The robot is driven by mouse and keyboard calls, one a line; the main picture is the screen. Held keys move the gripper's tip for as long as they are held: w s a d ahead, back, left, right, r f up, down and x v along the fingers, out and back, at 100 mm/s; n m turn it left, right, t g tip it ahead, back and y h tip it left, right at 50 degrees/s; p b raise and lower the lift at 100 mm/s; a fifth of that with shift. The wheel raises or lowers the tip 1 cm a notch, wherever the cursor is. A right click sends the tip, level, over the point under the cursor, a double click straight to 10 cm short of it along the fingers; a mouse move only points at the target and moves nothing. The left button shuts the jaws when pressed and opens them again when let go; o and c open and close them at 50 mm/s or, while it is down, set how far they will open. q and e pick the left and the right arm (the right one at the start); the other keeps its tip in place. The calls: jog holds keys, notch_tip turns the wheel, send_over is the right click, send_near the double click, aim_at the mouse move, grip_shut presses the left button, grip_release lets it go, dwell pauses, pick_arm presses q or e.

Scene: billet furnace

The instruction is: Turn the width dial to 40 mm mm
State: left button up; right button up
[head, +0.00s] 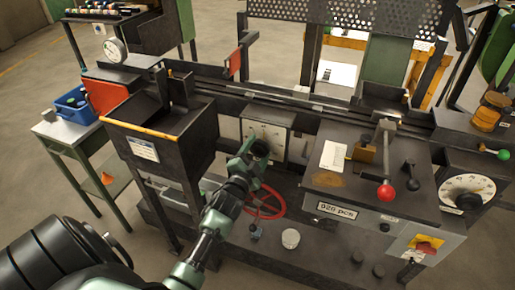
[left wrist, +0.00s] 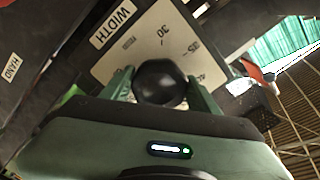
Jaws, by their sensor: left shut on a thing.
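The width dial is a black round knob (head: 261,147) on a pale scale plate (head: 268,130) set in the machine's dark front. In the left wrist view, the knob (left wrist: 161,82) stands before the scale plate (left wrist: 122,66), beside a WIDTH label (left wrist: 114,24). The numbers 30, 35 and, partly covered, 40 show on it. My left gripper (left wrist: 160,90) is shut on the knob, one green finger on each side. In the head view my left gripper (head: 252,150) reaches it from the front. I cannot see where the dial's pointer stands. My right gripper is not in view.
A red handwheel (head: 266,203) is just below my left gripper. To the right are a red-ball lever (head: 386,191), another round dial (head: 467,192) and a red and yellow switch (head: 427,246). A dark box (head: 170,128) juts out to the left.

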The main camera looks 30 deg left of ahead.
pick_arm(q)
jog(key=n+p, duration=0.1)
jog(key=n, duration=0.4)
jog(key=shift+d+f+n, duration=0.1)
jog(key=shift+n, duration=0.2)
jog(key=shift+n+p, duration=0.75)
jog(key=shift+n, duration=1.45)
jog(key=o, duration=1.4)
jog(key=shift+c, duration=0.2)
jog(key=b+v, duration=0.1)
jog(key=v, duration=0.6)
jog(key=shift+s, duration=0.4)
jog(key=shift+d, duration=0.1)
